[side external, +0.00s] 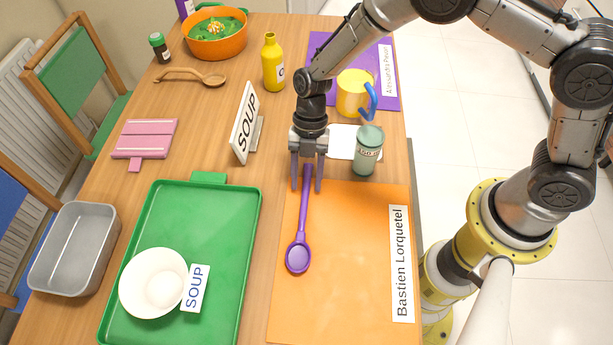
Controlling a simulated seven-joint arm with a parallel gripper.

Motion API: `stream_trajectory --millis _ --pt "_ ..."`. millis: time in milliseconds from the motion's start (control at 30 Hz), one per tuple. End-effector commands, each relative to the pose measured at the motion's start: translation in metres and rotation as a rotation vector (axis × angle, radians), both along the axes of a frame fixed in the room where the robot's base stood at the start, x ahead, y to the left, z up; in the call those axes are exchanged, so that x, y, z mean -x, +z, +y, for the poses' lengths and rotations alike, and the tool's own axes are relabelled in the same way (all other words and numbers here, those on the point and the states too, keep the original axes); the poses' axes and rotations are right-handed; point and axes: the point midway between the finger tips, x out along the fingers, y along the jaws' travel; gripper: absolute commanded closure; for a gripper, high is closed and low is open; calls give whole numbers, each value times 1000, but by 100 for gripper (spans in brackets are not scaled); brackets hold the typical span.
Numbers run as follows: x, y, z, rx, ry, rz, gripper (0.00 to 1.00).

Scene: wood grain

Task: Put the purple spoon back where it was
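The purple spoon (303,215) lies along the left side of the orange placemat (350,270). Its bowl is toward the near side and its handle points away to the far edge of the mat. My gripper (307,186) points down over the handle end. Its two fingers are apart, one on each side of the handle in this view, with gaps showing between the handle and the fingers. From this one view I cannot tell the exact height of the fingertips over the mat.
A green tray (222,235) with a white bowl (140,285) is left of the spoon. A SOUP sign (243,125), a green jar (367,155), a yellow mug (352,95) and a yellow bottle (273,65) stand around my gripper. The orange mat's right part is mostly clear.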

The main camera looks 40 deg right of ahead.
Motion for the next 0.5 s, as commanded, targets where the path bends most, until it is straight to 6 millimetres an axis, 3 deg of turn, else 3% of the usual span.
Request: stream_trajectory --millis 267,500 --pt "-2 8 -1 -1 -1 -2 49" --pt "-13 48 -13 -2 -3 -4 49"
